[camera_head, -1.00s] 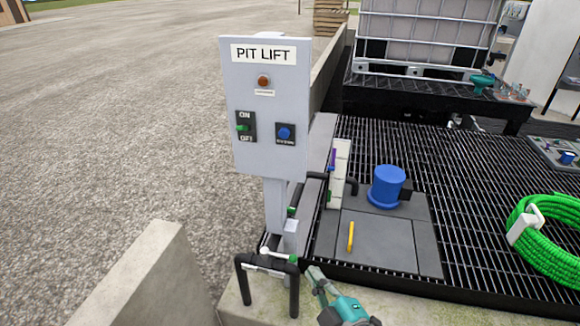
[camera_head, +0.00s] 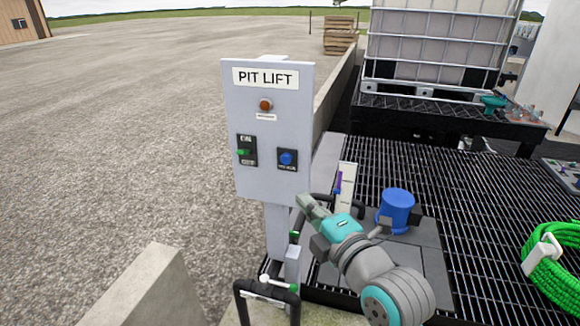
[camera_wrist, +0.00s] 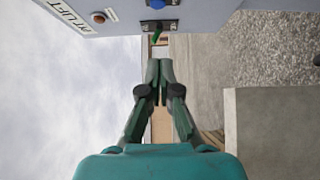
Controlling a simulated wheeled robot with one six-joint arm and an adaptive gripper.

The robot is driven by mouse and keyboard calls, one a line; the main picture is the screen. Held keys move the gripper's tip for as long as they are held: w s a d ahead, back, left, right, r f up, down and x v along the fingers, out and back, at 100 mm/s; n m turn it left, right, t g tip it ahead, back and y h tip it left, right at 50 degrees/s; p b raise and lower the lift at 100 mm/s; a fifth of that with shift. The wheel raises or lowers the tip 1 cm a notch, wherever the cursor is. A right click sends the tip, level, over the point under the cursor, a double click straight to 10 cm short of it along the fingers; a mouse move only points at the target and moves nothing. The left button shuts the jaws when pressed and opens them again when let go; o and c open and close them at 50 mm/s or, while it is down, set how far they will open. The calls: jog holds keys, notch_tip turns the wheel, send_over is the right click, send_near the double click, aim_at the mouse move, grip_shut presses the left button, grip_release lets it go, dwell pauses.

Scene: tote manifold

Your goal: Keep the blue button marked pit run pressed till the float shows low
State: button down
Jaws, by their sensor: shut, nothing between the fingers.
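The blue button (camera_head: 287,158) sits at the lower right of the grey PIT LIFT panel (camera_head: 262,185). It also shows at the top edge of the wrist view (camera_wrist: 156,4). My gripper (camera_head: 302,201) is shut and empty, below and a little right of the button. It is apart from the button. In the wrist view my shut fingers (camera_wrist: 160,75) point toward the panel's edge. A white float gauge (camera_head: 347,178) with a purple marker (camera_head: 338,182) stands behind my gripper. My gripper and arm hide its lower part, and its markings are too small to read.
A green ON/OFF switch (camera_head: 243,152) is left of the button, with an amber lamp (camera_head: 265,105) above. A blue motor (camera_head: 397,208) stands behind my arm. A black pipe rail (camera_head: 268,293) and a concrete wall (camera_head: 150,285) are in front. A green hose (camera_head: 560,265) lies right.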

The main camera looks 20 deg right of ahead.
aim_at(291, 161)
jog(key=shift+w, duration=0.15)
jog(key=shift+w+d, duration=0.2)
jog(key=shift+w, duration=3)
jog(key=shift+w+d, duration=0.2)
jog(key=shift+w, duration=3)
jog(key=shift+w+r, duration=0.1)
jog(key=shift+w+d, duration=0.65)
jog(key=shift+w, duration=0.05)
jog(key=shift+w+d, duration=0.1)
jog(key=shift+d, duration=0.1)
